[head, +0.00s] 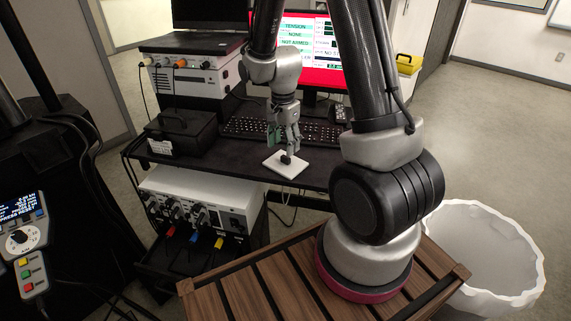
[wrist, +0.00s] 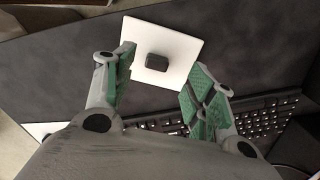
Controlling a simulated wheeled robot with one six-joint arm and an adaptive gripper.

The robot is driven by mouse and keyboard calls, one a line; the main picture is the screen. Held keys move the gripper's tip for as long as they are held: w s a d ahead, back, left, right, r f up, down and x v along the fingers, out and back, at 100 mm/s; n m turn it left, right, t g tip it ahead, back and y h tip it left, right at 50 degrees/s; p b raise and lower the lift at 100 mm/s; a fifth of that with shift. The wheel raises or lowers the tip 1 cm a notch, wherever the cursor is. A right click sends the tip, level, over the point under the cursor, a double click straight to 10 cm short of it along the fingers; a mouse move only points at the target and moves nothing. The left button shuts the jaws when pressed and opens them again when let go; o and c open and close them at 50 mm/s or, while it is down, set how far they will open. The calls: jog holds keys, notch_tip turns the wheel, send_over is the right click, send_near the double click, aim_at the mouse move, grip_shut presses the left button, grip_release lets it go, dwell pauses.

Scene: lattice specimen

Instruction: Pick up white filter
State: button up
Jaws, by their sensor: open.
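The white filter (head: 283,166) is a flat white square plate with a small black block on its middle. It lies on the dark cart top near the front edge. In the wrist view the white filter (wrist: 183,63) sits beyond my fingertips, with its black block between the lines of the two fingers. My gripper (head: 286,140) points down above the plate, with green finger pads. In the wrist view my gripper (wrist: 158,80) is open, its fingers apart and nothing held. From the head view I cannot tell whether the fingertips touch the black block.
A black keyboard (head: 283,130) lies just behind the filter, below a red-screened monitor (head: 327,55). A black box (head: 181,131) stands to the left on the cart top. A white bin (head: 487,250) is at lower right. The cart top between box and filter is clear.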

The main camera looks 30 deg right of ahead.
aim_at(285, 157)
jog(key=f, duration=0.5)
jog(key=shift+d+f, duration=0.3)
jog(key=shift+d, duration=0.05)
jog(key=shift+c, duration=0.4)
jog(key=c, duration=0.8)
